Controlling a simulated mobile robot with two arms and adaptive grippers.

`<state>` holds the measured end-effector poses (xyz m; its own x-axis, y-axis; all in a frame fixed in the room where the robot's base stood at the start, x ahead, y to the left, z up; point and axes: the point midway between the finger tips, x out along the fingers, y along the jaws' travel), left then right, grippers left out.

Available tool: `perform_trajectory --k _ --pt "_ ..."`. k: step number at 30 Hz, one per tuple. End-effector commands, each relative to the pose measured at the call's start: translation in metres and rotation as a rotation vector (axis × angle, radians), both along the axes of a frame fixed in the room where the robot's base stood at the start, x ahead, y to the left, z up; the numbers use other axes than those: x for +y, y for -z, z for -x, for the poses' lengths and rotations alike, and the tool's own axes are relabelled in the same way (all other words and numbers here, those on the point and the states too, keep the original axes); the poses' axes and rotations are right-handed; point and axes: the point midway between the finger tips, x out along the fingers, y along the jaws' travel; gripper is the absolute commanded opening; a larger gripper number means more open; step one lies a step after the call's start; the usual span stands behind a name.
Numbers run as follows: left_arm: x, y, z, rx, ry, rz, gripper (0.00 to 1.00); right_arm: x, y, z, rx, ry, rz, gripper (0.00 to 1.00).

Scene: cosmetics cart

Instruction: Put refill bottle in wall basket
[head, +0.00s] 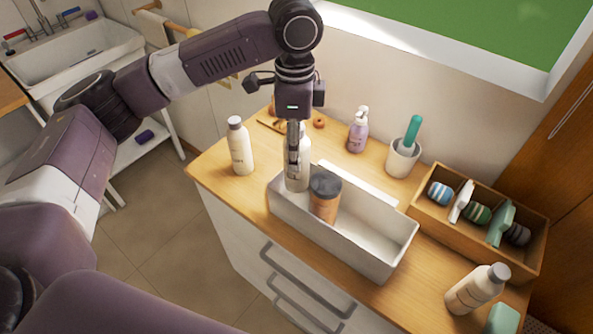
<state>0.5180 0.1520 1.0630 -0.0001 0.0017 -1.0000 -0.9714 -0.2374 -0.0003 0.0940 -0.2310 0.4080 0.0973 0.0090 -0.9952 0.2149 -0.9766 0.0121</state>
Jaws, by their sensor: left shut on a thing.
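A white bottle (304,166), which looks like the refill bottle, is in my left gripper (294,163) at the left end of the white basket (387,257). The gripper points down and is shut on the bottle. The bottle's lower part is hidden by the basket's near wall or lies inside it, and I cannot tell whether it touches the floor of the basket. The basket stands on the wooden top and also holds an orange-brown jar with a dark lid (325,197), right beside the bottle. My right gripper is not in view.
Another white bottle (239,146) stands left of the basket. Behind are a lilac pump bottle (358,132) and a white cup (402,160) with a green-handled brush. A wooden box (528,258) of rolled items stands right. A pale bottle (476,290) is front right.

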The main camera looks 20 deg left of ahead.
Motion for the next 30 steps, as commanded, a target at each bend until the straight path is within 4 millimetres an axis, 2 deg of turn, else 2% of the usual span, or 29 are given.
perform_trajectory --k 3,10,16,29,30 --pt "0.0 0.021 0.0 0.001 0.0 0.0 0.05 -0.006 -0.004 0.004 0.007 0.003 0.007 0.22" --pt "0.0 0.041 0.0 0.0 0.0 0.0 0.05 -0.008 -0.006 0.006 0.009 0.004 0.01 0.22" --pt "0.0 0.07 0.0 0.001 0.0 0.0 0.05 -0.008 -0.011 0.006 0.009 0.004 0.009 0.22" --pt "0.0 0.078 0.0 -0.001 0.0 0.001 0.05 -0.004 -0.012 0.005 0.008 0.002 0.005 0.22" --pt "0.0 0.08 0.0 -0.001 0.0 0.0 0.41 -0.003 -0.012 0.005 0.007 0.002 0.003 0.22"
